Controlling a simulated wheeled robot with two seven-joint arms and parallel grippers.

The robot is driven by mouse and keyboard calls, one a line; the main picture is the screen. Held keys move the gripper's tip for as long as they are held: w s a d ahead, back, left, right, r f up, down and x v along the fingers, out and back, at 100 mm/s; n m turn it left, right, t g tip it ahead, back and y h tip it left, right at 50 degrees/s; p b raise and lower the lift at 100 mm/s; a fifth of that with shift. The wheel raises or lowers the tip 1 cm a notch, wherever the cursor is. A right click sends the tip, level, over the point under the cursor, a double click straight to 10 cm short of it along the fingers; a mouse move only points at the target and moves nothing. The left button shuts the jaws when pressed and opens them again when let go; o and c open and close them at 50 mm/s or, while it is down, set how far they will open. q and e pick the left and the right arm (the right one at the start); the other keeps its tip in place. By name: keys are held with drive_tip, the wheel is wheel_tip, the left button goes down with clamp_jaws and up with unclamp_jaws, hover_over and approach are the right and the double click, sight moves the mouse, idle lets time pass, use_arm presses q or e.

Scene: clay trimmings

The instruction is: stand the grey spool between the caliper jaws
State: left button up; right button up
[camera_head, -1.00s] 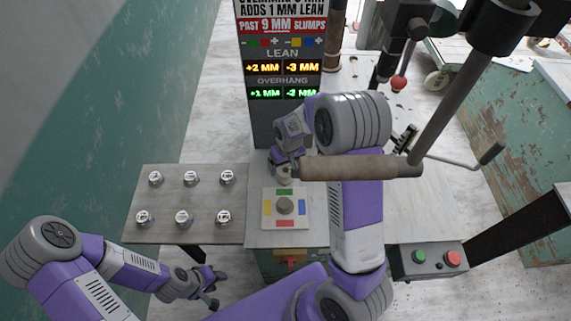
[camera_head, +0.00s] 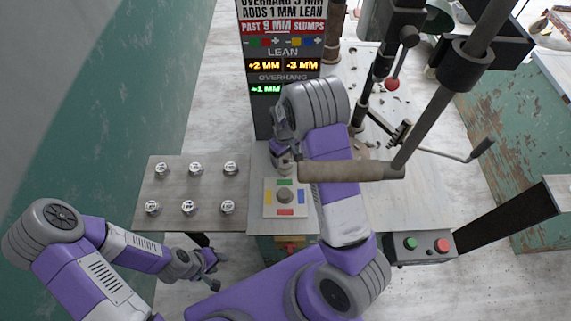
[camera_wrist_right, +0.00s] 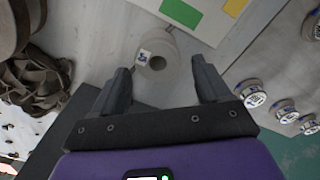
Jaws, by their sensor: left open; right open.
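The grey spool (camera_wrist_right: 158,52) is a short grey cylinder with a dark central hole and a small blue-and-white label on its side. In the right wrist view it lies just ahead of and between the fingertips of my right gripper (camera_wrist_right: 160,70), which is open with a gap on both sides. In the head view the spool (camera_head: 285,168) is small and partly covered by my right gripper (camera_head: 281,150), just behind the coloured plate. I cannot make out the caliper jaws for certain. My left gripper (camera_head: 209,262) is open and empty, low at the left.
The coloured plate (camera_head: 270,212) carries a round grey knob. A side board (camera_head: 160,180) holds several labelled round weights. A crank with a wooden handle (camera_head: 352,172) hangs over the bench. A button box (camera_head: 427,246) is at right; a sign post stands behind.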

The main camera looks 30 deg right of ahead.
sight(285, 163)
drive_tip(key=f, duration=0.5)
drive_tip(key=shift+w+d+f, duration=0.15)
drive_tip(key=shift+d+f, duration=0.05)
drive_tip(key=shift+f, duration=0.2)
drive_tip(key=shift+r, duration=0.15)
drive_tip(key=c, duration=1.1)
